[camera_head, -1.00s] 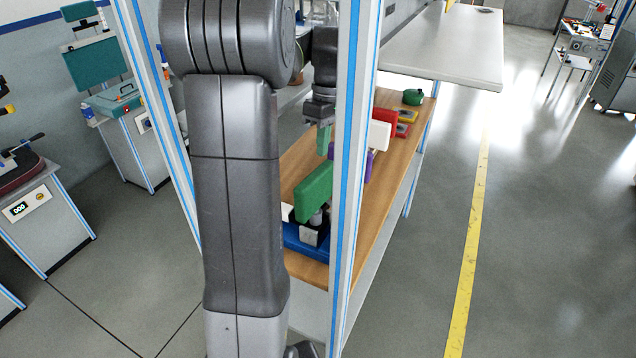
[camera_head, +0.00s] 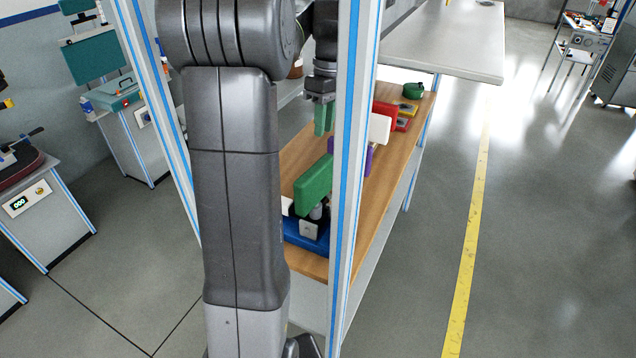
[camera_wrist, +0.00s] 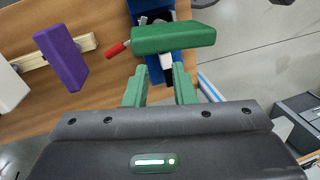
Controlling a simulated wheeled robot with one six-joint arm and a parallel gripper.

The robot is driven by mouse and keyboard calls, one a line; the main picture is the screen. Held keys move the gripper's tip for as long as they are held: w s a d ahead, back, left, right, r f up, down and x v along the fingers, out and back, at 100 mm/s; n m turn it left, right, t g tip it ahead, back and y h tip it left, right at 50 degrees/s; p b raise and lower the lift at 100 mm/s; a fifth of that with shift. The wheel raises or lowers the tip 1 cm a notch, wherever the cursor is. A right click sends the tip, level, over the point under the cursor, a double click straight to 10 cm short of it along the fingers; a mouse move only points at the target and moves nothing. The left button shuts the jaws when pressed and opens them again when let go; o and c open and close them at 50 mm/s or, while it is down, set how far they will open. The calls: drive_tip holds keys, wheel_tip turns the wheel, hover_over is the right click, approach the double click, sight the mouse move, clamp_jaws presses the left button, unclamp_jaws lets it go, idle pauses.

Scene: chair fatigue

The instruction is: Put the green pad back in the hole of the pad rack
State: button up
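The green pad (camera_head: 314,184) sits tilted on a blue fixture (camera_head: 303,240) at the near end of the wooden bench. In the wrist view the green pad (camera_wrist: 173,38) lies across the blue fixture (camera_wrist: 181,76), ahead of my fingertips. My gripper (camera_head: 325,120) has green fingers and is above the bench, behind the pad in the head view. In the wrist view my gripper (camera_wrist: 160,88) is open and empty, its fingers apart and not visibly touching the pad. A wooden rail (camera_wrist: 88,42) beside a purple pad (camera_wrist: 62,57) may be the pad rack; its hole is not visible.
A white pad (camera_head: 379,128), red block (camera_head: 386,112) and green object (camera_head: 413,90) stand farther along the bench (camera_head: 385,185). A blue-striped frame post (camera_head: 350,150) hides part of the bench. A red handle (camera_wrist: 117,48) sticks out beside the fixture.

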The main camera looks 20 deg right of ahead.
wheel_tip(320, 180, up, 11)
drive_tip(key=w+d, duration=0.1)
drive_tip(key=shift+d+f, duration=0.15)
drive_tip(key=shift+d, duration=0.1)
drive_tip(key=shift+w, duration=0.1)
drive_tip(key=f, duration=0.5)
drive_tip(key=s+a+f, duration=0.1)
drive_tip(key=f, duration=0.4)
drive_tip(key=a+f, duration=0.1)
drive_tip(key=f, duration=0.4)
drive_tip(key=shift+s, duration=0.4)
drive_tip(key=shift+a, duration=0.1)
